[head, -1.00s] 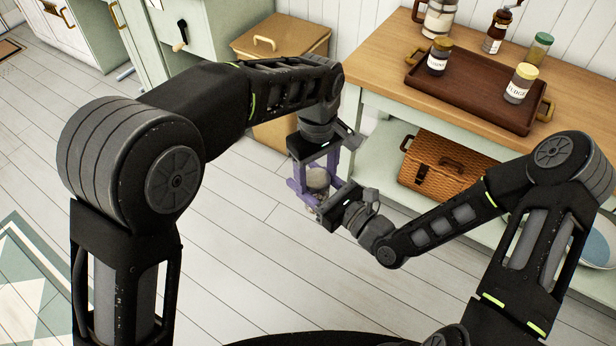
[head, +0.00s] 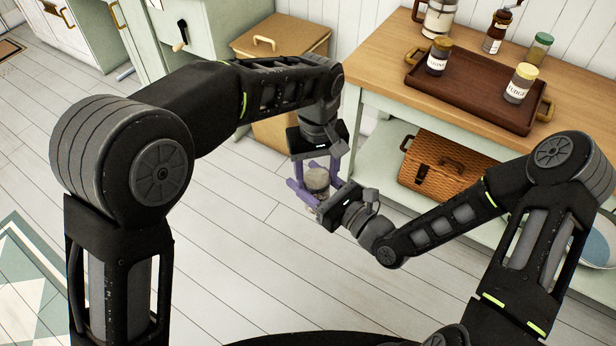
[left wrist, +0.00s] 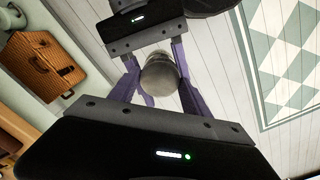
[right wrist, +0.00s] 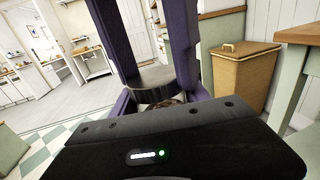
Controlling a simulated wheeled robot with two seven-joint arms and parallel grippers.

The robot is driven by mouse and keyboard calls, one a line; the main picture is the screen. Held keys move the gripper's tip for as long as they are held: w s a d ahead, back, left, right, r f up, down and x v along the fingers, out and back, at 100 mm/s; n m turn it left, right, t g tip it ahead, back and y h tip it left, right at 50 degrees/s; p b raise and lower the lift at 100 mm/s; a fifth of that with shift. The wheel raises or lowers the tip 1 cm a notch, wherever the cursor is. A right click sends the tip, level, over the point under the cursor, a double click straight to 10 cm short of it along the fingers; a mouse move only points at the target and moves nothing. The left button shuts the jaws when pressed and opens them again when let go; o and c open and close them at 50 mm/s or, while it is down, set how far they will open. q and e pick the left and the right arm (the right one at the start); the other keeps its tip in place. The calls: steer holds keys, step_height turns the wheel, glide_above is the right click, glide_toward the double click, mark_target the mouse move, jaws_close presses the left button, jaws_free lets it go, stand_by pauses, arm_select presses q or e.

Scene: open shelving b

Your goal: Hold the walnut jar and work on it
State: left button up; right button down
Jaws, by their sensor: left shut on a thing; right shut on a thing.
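The walnut jar (head: 317,183) is in the air between my two grippers, above the floor, with a greyish round lid on top. My left gripper (head: 319,170) reaches down from above, its purple fingers shut on either side of the lid. The lid top shows in the left wrist view (left wrist: 159,74). My right gripper (head: 311,185) comes from the lower right, its fingers around the jar's body below the lid. In the right wrist view the jar (right wrist: 152,80) sits between the fingers, its lower part hidden by my gripper body. Whether the lid is loose I cannot tell.
A wooden counter (head: 375,65) stands at the right with a brown tray (head: 465,95) holding labelled jars. A wicker case (head: 430,165) sits on the shelf below. A tan bin (head: 275,45) stands behind my left arm. The floor around the jar is clear.

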arm_select(q)
steer(key=m, duration=0.5)
steer(key=shift+m, duration=0.4)
steer(key=m, duration=0.7)
steer(key=o, duration=1.6)
steer(key=shift+c, duration=0.2)
steer(key=shift+r, duration=2.25)
steer(key=shift+c, duration=0.5)
